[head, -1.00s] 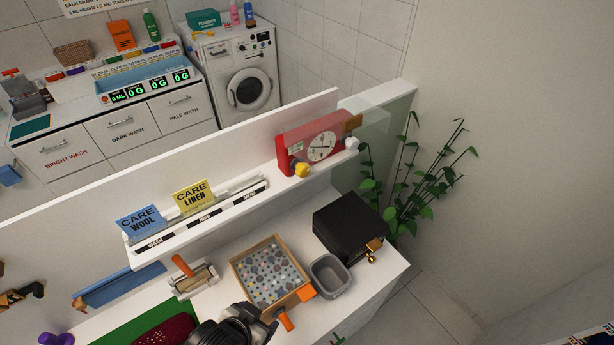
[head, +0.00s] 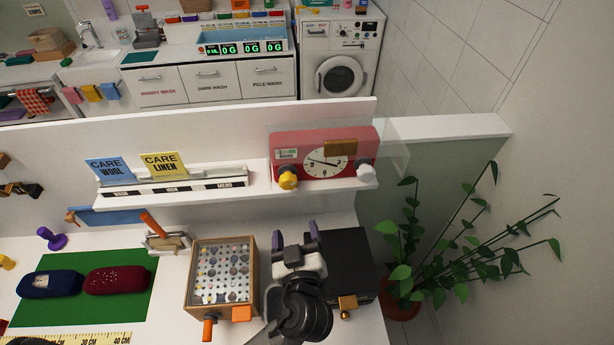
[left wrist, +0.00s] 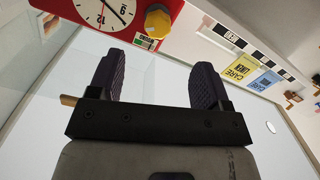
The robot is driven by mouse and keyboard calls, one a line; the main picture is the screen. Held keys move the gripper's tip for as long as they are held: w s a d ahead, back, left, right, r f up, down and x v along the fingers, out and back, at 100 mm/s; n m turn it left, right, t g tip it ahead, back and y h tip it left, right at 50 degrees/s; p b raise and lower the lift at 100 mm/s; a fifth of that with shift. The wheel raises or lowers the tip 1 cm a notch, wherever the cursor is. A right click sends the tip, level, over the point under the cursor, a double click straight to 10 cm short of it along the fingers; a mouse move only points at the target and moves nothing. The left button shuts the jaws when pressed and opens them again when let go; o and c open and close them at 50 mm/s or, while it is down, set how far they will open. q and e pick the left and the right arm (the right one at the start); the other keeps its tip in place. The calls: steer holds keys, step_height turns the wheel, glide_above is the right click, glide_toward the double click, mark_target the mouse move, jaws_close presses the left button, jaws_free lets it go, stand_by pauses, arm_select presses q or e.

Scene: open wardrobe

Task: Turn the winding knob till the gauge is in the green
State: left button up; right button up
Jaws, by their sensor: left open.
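A red clock box (head: 359,137) with a white dial stands on the ledge (head: 215,195). A yellow knob (head: 288,178) sticks out at its lower left and a white knob (head: 364,173) at its lower right. A small pale label with green, perhaps the gauge (head: 287,154), sits above the yellow knob; I cannot read a pointer. My left gripper (head: 297,233) is open and empty, below and in front of the clock, apart from both knobs. In the left wrist view, the yellow knob (left wrist: 158,21) shows beyond the gap between the fingers (left wrist: 157,82). My right gripper is not in view.
A wooden tray (head: 252,270) with an orange handle stands left of my left gripper, and a black box (head: 350,255) stands right of it. Blue and yellow care cards (head: 165,164) stand on the ledge left of the clock. A plant (head: 420,250) is at the right.

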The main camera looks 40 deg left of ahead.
mark_target(288, 185)
arm_select(q)
steer(key=w+a+n+p, duration=0.1)
steer(key=w+a, duration=0.2)
steer(key=w+a+n+p, duration=0.1)
steer(key=w+a+n, duration=0.1)
steer(key=a, duration=0.1)
steer(key=w+a+r+n+p, duration=0.1)
steer(key=w+a+n+p, duration=0.1)
steer(key=w+a, duration=0.1)
steer(key=shift+w+a+r+t, duration=0.1)
steer(key=shift+w+t, duration=0.2)
steer(key=shift+t, duration=0.1)
steer(key=shift+w+a, duration=0.45)
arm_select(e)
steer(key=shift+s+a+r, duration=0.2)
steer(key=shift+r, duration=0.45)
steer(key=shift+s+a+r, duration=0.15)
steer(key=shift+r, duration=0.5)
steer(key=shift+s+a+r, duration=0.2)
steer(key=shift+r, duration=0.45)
